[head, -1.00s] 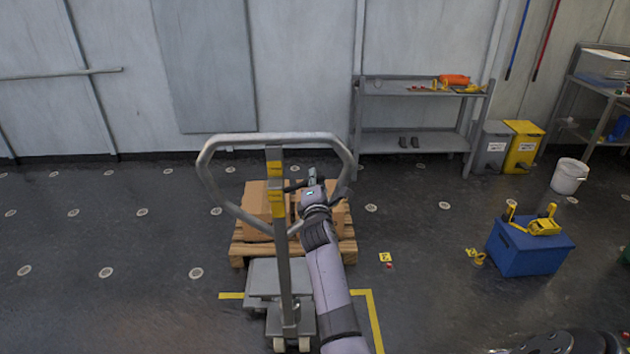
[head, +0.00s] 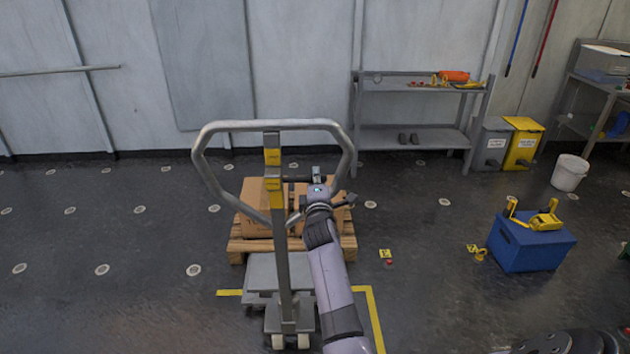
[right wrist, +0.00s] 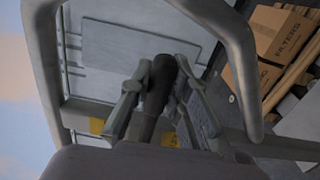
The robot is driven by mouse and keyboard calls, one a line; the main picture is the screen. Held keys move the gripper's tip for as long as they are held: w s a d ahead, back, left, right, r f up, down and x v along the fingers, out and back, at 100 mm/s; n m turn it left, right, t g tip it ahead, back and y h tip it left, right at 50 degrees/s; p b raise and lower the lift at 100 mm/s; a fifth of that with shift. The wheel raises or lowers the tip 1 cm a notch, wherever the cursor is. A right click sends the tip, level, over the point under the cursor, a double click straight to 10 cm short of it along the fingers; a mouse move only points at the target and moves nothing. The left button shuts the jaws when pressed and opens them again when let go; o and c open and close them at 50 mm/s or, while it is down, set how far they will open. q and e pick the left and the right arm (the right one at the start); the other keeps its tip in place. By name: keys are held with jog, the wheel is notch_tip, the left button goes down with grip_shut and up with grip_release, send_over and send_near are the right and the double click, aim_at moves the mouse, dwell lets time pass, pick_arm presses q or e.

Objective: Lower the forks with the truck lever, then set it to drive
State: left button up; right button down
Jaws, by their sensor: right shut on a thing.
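The truck's grey tiller loop (head: 272,125) stands upright on a post with yellow bands, left of centre in the head view. The truck's grey body (head: 277,272) is below it. My right gripper (head: 303,203) is at the right of the post, inside the loop. In the right wrist view, its fingers are closed around the black lever (right wrist: 160,85), which stands up between them. In the head view the lever is mostly hidden by the gripper. The forks are hidden under a wooden pallet (head: 250,247) with cartons (head: 257,205). My left gripper is out of view.
Yellow floor tape (head: 371,310) runs around the truck. A blue box (head: 530,248) with a yellow tool on top is to the right. A grey shelf (head: 420,133), bins (head: 522,143) and a white bucket (head: 569,172) line the wall. The floor at left is clear.

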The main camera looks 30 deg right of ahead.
jog(key=shift+f, duration=0.2)
jog(key=c, duration=1.5)
grip_release()
jog(key=shift+r, duration=0.1)
jog(key=v, duration=0.7)
jog(key=shift+s+a, duration=0.15)
jog(key=shift+s, duration=0.1)
